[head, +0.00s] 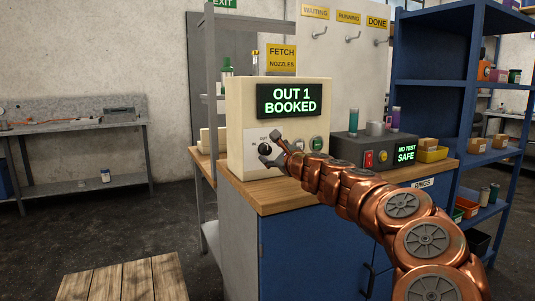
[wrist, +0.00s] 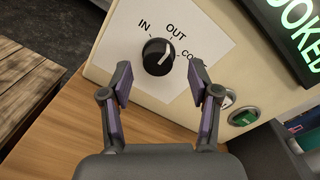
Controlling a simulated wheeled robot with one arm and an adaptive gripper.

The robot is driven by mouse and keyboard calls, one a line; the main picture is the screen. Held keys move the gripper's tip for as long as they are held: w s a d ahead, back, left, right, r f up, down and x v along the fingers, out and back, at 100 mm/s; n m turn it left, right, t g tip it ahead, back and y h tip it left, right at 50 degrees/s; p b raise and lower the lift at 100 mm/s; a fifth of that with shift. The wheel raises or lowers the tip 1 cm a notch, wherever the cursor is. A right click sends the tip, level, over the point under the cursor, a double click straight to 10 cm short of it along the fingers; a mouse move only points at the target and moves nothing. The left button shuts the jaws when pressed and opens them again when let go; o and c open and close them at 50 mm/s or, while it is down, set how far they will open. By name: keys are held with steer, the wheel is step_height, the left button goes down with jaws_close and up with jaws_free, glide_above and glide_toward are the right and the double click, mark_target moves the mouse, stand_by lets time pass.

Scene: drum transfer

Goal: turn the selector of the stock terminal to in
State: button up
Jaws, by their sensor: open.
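The stock terminal (head: 240,125) is a cream box on the wooden counter, and its screen (head: 290,101) reads "OUT 1 BOOKED". Its selector (wrist: 158,57) is a round black knob with a white pointer mark, on a white label plate (wrist: 215,32). The mark points up and right, roughly towards OUT. The IN label is to its upper left, and a partly hidden label starting "CO" is to its right. My gripper (wrist: 160,74) is open and empty, its fingertips on either side of the knob and apart from it. In the head view my gripper (head: 272,148) is at the terminal's front.
A green button (wrist: 243,117) is right of my fingers on the terminal. A dark test box (head: 350,150) with a red switch stands right of the terminal. A wooden pallet-like top (head: 125,280) is at the lower left. Blue shelving (head: 430,90) rises at the right.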

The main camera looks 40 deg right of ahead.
mark_target(267, 150)
steer(key=shift+x, duration=1.55)
steer(key=shift+a, duration=0.1)
steer(key=c, duration=1.2)
steer(key=shift+o, duration=0.2)
steer(key=shift+n, duration=0.4)
steer(key=n+b, duration=0.1)
steer(key=n, duration=0.4)
steer(key=shift+a+f+n, duration=0.1)
steer(key=shift+f+n, duration=0.05)
steer(key=shift+n, duration=0.25)
steer(key=n+b, duration=0.2)
steer(key=n, duration=0.2)
steer(key=shift+n, duration=0.4)
